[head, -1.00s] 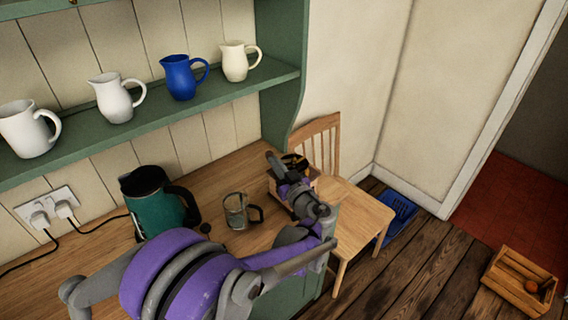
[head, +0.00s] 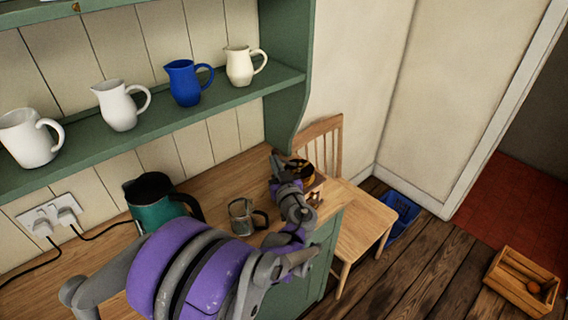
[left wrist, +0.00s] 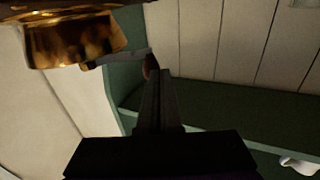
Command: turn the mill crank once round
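The mill (head: 316,186) is a small wooden box with a dark and brass top, standing at the right end of the wooden counter. In the left wrist view its brass top (left wrist: 75,40) fills the upper left, and a grey crank arm (left wrist: 128,56) runs from it to a reddish-brown knob (left wrist: 151,67). My left gripper (head: 278,162) is at the mill's left side. In the left wrist view its fingers (left wrist: 154,82) are close together at the knob and appear shut on it; they partly hide it. My right gripper is not in view.
A glass mug (head: 243,216) and a green kettle (head: 155,207) stand on the counter left of the mill. Jugs (head: 187,84) line the green shelf (head: 205,100) above. A wooden chair (head: 357,220) is beyond the counter end. A crate (head: 522,283) lies on the floor.

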